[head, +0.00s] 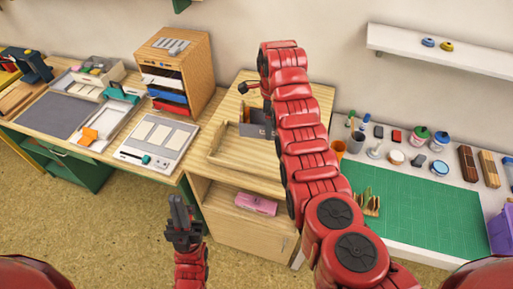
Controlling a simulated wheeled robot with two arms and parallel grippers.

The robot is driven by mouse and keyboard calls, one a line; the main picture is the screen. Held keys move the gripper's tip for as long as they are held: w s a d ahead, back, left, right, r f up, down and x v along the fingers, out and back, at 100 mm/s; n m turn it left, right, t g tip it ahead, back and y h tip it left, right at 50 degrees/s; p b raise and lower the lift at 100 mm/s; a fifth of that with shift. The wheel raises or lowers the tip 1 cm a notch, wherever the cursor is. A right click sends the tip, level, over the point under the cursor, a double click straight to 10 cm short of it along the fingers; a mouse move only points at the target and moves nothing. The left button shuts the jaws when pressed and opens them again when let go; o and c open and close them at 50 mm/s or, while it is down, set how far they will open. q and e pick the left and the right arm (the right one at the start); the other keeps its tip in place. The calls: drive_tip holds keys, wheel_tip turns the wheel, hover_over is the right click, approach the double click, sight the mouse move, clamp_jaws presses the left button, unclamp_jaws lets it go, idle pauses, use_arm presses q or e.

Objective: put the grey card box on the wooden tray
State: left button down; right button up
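The wooden tray (232,158) lies on top of the light wooden cabinet in the middle of the view. The grey card box (256,131) is at the tray's back right part, partly hidden by my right arm; I cannot tell whether it rests on the tray or is held just above it. My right arm reaches up and over the cabinet, and its own red links hide the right gripper. My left gripper (181,215) points up in front of the cabinet, away from the box, with nothing visible in it; its finger gap is too small to judge.
A pink box (256,203) lies on the cabinet's open shelf. A drawer unit (176,65) and a pale panel (158,139) are on the left desk. A green mat (425,212), with jars and stamps behind it, covers the right table. A wall shelf (445,55) hangs above.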

sight(265, 153)
drive_tip(key=shift+s+a+f+m, duration=0.15)
drive_tip(key=shift+a+m, duration=0.2)
drive_tip(key=shift+m, duration=0.05)
drive_tip(key=shift+s+a+f+m, duration=0.15)
drive_tip(key=shift+a+m, duration=0.15)
drive_tip(key=shift+m, duration=0.1)
wheel_tip(265, 153, down, 2)
drive_tip(key=shift+s+f+b, duration=0.1)
drive_tip(key=shift+b, duration=0.4)
wheel_tip(265, 153, down, 4)
drive_tip(key=shift+r+p, duration=0.1)
drive_tip(key=shift+p, duration=1)
drive_tip(key=shift+f+p, duration=0.3)
drive_tip(key=shift+f, duration=1.7)
